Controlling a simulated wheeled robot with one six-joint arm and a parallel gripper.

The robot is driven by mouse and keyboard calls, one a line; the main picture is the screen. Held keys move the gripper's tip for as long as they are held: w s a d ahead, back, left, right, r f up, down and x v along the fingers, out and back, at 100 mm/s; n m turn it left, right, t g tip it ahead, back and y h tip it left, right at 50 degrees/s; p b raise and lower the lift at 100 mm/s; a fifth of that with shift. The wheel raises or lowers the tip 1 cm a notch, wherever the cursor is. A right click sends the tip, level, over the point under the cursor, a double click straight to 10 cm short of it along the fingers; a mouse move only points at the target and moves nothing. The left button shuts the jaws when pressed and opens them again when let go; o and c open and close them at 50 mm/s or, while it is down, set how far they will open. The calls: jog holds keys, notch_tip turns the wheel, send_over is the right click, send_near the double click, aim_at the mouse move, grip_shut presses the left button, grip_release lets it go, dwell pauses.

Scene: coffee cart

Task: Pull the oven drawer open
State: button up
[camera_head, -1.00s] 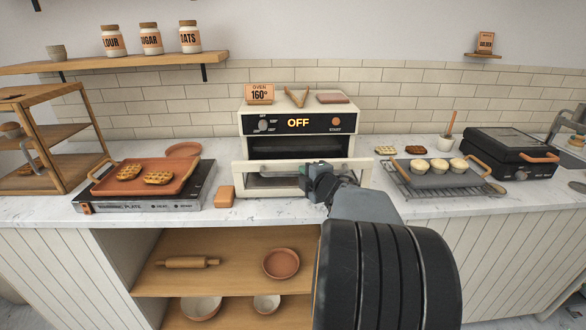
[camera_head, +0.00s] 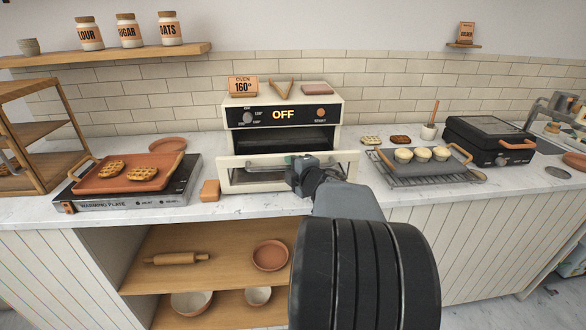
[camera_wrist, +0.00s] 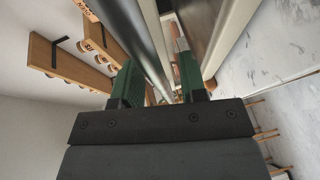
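The small cream oven (camera_head: 232,142) stands on the counter with a black control panel reading OFF. Its drawer (camera_head: 232,182) is partly out, its cream front standing forward of the oven body with a dark gap above it. The drawer's bar handle (camera_head: 262,160) runs across the front. My gripper (camera_head: 297,168) is at the handle, right of its middle, and covers part of it. The exact contact is partly hidden.
A warming plate (camera_head: 125,203) with a tray of waffles is left of the oven, and an orange block (camera_head: 210,191) sits close beside the drawer. A wire rack (camera_head: 440,180) with a muffin tray and a black grill (camera_head: 490,140) are to the right.

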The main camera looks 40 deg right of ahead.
jog(key=shift+s, duration=0.1)
jog(key=p+v, duration=0.2)
jog(key=v, duration=1.1)
jog(key=shift+s, duration=0.3)
jog(key=shift+r, duration=0.1)
